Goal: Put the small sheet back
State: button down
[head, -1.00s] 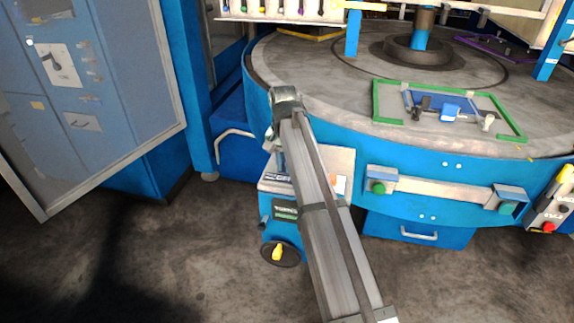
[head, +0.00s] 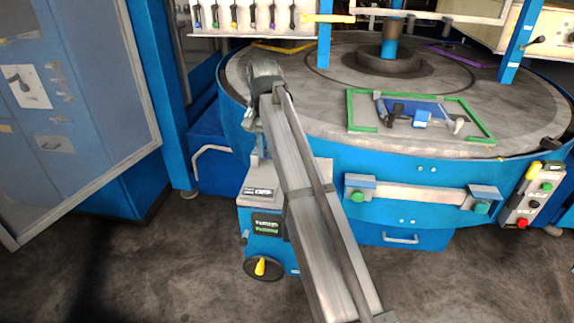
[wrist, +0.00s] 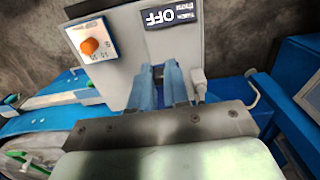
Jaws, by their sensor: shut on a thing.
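My gripper (wrist: 160,74) shows in the wrist view as two blue fingers close together, above a grey control box. It is shut, with a narrow dark strip between the fingertips. I cannot make out the held thing's shape, or tell whether it is the small sheet. In the head view the end of my arm is at the left edge of the round grey table (head: 310,105), and my fingers are hidden behind it. No small sheet can be told clearly in either view.
The control box (wrist: 132,50) has an orange knob (wrist: 89,46) and an OFF display (wrist: 168,15). A green frame (head: 362,94) with a blue piece and clamps lies on the table's front right. A bar with green buttons (head: 420,193) runs along the front. A panel stands left (head: 80,90).

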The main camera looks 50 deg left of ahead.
jog(key=w+d+m, duration=0.1)
jog(key=w+d, duration=0.1)
jog(key=w, duration=0.5)
jog(key=w+d+m, duration=0.1)
jog(key=w+d, duration=0.2)
jog(key=w, duration=0.4)
jog(key=shift+a+f+n, duration=0.2)
jog(key=shift+f+n, duration=0.15)
jog(key=shift+f, duration=1.45)
jog(key=shift+a+f+n, duration=0.15)
jog(key=shift+f+n, duration=0.25)
jog(key=shift+f, duration=1.4)
jog(key=shift+a+f+n, duration=0.2)
jog(key=shift+f+n, duration=0.15)
jog(key=shift+f, duration=1.45)
jog(key=shift+f, duration=0.15)
jog(key=c, duration=1.1)
grip_release()
notch_tip(320, 180, up, 12)
